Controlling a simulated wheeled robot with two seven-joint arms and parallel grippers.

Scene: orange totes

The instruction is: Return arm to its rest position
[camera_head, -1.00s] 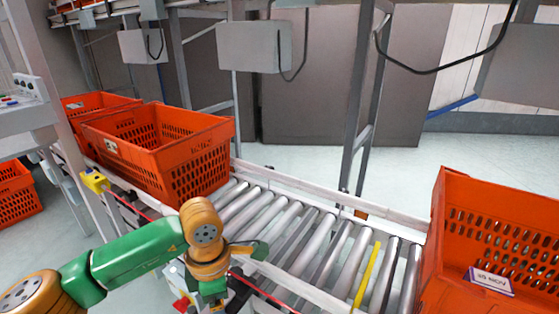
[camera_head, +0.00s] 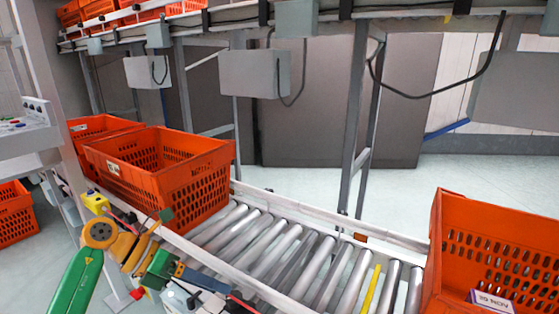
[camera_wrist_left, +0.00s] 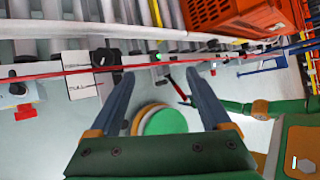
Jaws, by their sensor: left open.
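My left arm comes in at the lower left of the head view, with green links and an orange wrist. Its left gripper (camera_head: 210,284) points right, beside the near rail of the roller conveyor. The wrist view shows the two dark fingers of the left gripper (camera_wrist_left: 157,78) spread apart, with nothing between them. They are above the conveyor's side, near a red cord (camera_wrist_left: 90,68).
Orange totes sit on the conveyor (camera_head: 285,262) at left (camera_head: 185,185) and right (camera_head: 500,245); the right one holds a small labelled box (camera_head: 490,302). A yellow strip (camera_head: 371,288) crosses the rollers. A control panel (camera_head: 30,125) stands at far left.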

